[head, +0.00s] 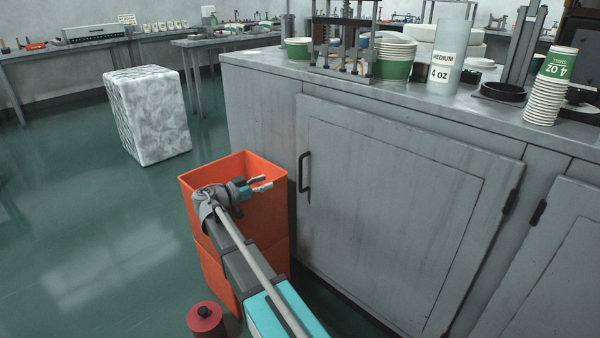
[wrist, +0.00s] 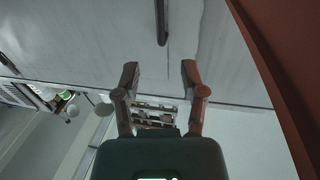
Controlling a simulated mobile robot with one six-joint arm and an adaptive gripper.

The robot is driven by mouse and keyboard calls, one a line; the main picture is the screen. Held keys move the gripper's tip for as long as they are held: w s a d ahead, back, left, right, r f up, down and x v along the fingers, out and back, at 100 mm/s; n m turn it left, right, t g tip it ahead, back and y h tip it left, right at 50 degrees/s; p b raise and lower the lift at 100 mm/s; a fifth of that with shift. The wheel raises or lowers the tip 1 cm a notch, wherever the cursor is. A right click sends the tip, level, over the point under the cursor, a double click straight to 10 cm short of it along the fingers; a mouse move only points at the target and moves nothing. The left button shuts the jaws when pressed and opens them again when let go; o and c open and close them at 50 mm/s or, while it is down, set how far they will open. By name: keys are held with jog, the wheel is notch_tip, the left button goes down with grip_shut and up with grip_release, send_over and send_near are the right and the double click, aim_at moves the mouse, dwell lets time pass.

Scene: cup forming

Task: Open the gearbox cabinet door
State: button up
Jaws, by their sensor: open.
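The grey cabinet door (head: 390,200) appears shut in the front of the workbench cabinet. Its black upright handle (head: 304,175) is near the door's left edge, and black hinges are on the right edge. My gripper (head: 268,183) is open and empty, over the orange bin and to the left of the handle, apart from it. In the wrist view, my gripper's two fingers (wrist: 160,72) are spread, and the dark handle (wrist: 161,22) shows beyond them, roughly in line with the gap. The handle's far end is cut off by the top of that view.
Stacked orange bins (head: 207,195) stand beneath my gripper, left of the door; an orange wall (wrist: 270,75) fills the wrist view's right side. A red spool-like object (head: 205,318) is on the floor. Cups crowd the countertop (head: 270,62). A wrapped block (head: 148,115) stands farther left on open green floor.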

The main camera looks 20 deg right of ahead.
jog(key=shift+d, duration=0.1)
send_over(300, 188)
jog(key=shift+w+d, duration=0.25)
dwell(0.7)
grip_shut()
dwell(0.3)
